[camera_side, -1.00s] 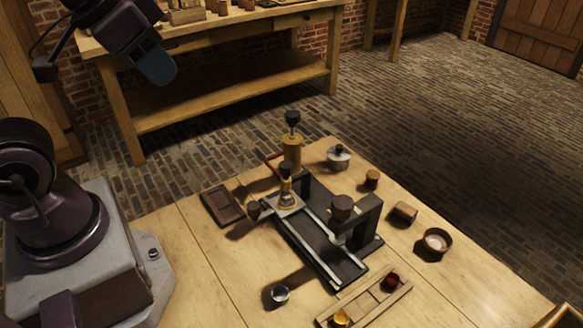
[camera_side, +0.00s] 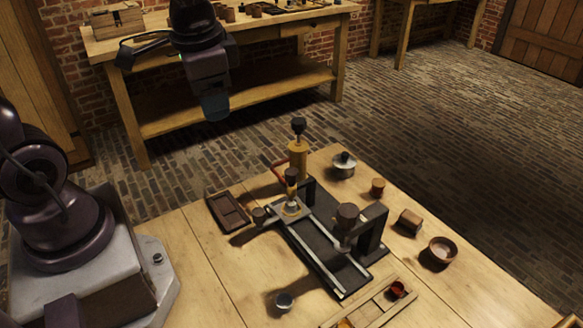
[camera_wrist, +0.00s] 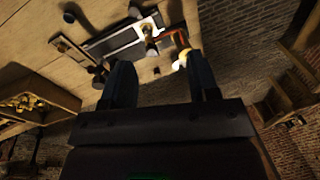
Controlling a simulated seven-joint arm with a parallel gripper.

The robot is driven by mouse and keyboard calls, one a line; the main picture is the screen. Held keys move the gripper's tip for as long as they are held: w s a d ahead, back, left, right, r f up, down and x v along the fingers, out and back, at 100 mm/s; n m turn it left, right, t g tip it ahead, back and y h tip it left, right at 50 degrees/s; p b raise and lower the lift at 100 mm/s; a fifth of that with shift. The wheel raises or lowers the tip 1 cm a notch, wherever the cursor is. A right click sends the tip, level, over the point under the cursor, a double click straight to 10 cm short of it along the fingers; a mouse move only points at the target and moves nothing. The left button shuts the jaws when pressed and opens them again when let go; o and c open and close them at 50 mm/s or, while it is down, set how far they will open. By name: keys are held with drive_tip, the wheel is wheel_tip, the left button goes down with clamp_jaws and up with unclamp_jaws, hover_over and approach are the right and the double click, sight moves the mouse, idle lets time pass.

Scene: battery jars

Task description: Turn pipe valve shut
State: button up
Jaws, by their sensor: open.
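A dark apparatus with pale rails (camera_side: 322,240) stands on the table. At its back end is a yellow brass cylinder with a black knob on top (camera_side: 298,155), joined by a red bent pipe (camera_side: 279,172). In front of it a small dark-topped brass fitting (camera_side: 291,187) stands on a light plate; I cannot tell which part is the pipe valve. My gripper (camera_side: 215,105) hangs high above and behind the apparatus, apart from everything. In the wrist view its two fingers (camera_wrist: 160,85) are spread and empty, with the red pipe (camera_wrist: 176,36) beyond them.
A brown tray (camera_side: 228,211) lies left of the apparatus. A lidded pot (camera_side: 343,163), small wooden pieces (camera_side: 409,221) and a bowl (camera_side: 441,250) stand to the right. A slotted rack (camera_side: 372,308) and a small round jar (camera_side: 284,301) are in front. A workbench (camera_side: 240,85) stands behind.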

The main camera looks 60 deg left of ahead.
sight(291, 171)
drive_tip(key=w+d+f+m+g+h, duration=0.1)
drive_tip(key=w+d+f+m, duration=0.1)
drive_tip(key=w+m, duration=0.55)
drive_tip(key=w+d+f+m+h, duration=0.1)
drive_tip(key=w+f+m, duration=0.3)
drive_tip(key=m, duration=0.7)
drive_tip(key=shift+n, duration=0.25)
drive_tip(key=f, duration=1.1)
drive_tip(key=shift+w+d+f, duration=0.25)
drive_tip(key=shift+w+f, duration=0.1)
drive_tip(key=shift+f, duration=0.05)
drive_tip(key=c, duration=0.9)
